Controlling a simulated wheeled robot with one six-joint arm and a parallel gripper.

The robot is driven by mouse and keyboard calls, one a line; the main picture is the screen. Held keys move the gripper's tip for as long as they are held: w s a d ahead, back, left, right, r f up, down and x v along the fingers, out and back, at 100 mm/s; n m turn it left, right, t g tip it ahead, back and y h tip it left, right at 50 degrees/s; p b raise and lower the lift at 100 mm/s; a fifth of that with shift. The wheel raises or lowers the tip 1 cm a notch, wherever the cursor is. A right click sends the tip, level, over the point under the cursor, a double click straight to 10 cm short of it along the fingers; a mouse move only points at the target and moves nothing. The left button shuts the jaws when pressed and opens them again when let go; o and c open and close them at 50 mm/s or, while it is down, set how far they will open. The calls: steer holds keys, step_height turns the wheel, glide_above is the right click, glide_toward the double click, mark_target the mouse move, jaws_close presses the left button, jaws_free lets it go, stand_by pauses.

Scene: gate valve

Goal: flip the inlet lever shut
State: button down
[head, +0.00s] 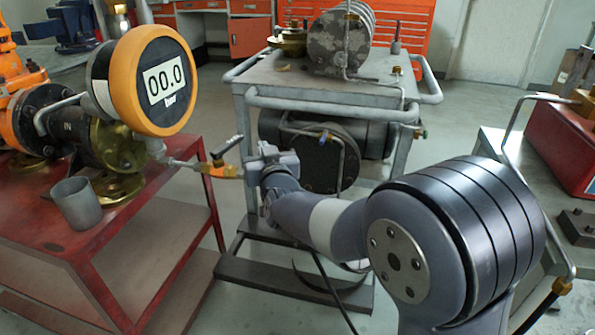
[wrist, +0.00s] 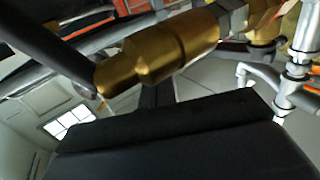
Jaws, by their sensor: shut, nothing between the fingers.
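The inlet lever (head: 227,146) has a dark handle that slants up and to the right from a small brass valve (head: 222,171). The valve sits on a thin pipe running from under the round gauge. My gripper (head: 250,166) is just right of the valve, shut and empty. In the wrist view the brass valve body (wrist: 170,45) crosses the top, beyond the black end of my gripper (wrist: 165,125). A dark bar at upper left there looks like the lever (wrist: 45,45), close and blurred. Whether my gripper touches it, I cannot tell.
The orange gauge (head: 152,80) reads 00.0 bar. A grey cup (head: 77,203) stands on the red bench (head: 140,220) at left. A grey cart (head: 300,93) with a dark cylinder stands behind my arm. A red box (head: 560,145) is at right.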

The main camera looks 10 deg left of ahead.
steer(key=s+d+p, duration=0.1)
steer(key=s+d, duration=0.2)
steer(key=d, duration=0.5)
steer(key=shift+s+d, duration=0.35)
steer(key=shift+d, duration=0.05)
steer(key=shift+a, duration=0.1)
